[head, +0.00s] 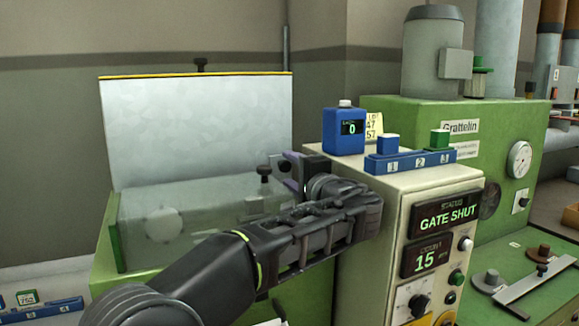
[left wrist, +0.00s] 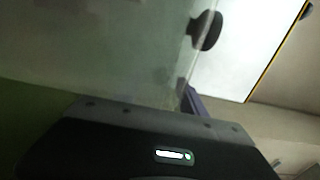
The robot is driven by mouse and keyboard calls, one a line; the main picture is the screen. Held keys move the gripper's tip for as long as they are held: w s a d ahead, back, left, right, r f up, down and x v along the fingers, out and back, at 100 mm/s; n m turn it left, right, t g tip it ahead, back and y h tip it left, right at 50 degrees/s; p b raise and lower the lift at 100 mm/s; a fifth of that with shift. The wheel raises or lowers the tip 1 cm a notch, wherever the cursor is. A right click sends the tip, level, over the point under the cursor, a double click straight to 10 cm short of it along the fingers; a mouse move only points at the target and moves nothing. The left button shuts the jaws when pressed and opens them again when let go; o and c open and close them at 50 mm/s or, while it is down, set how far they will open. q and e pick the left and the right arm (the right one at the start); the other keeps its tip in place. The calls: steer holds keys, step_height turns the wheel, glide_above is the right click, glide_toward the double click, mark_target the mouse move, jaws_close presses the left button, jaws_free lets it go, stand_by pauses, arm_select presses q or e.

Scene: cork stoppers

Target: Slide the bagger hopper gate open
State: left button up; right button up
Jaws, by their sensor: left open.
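The bagger hopper has a tall pale metal back panel (head: 195,130) with a yellow top edge and a clear box front (head: 190,225) on a green base. A black knob (head: 265,170) stands at the right end of the clear box. It also shows in the left wrist view (left wrist: 207,30), apart from the purple finger (left wrist: 193,100). My left gripper (head: 288,168) is open, just right of the knob, and looks empty. The status display (head: 448,217) reads GATE SHUT. The gate plate itself is not clearly visible. My right gripper is out of view.
Another black knob (head: 201,63) tops the back panel. A blue rack (head: 45,312) lies lower left.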

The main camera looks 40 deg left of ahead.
arm_select(q)
steer(key=shift+w+a, duration=0.25)
steer(key=shift+a, duration=0.35)
jaws_close()
steer(key=shift+r, duration=0.1)
stand_by(1.0)
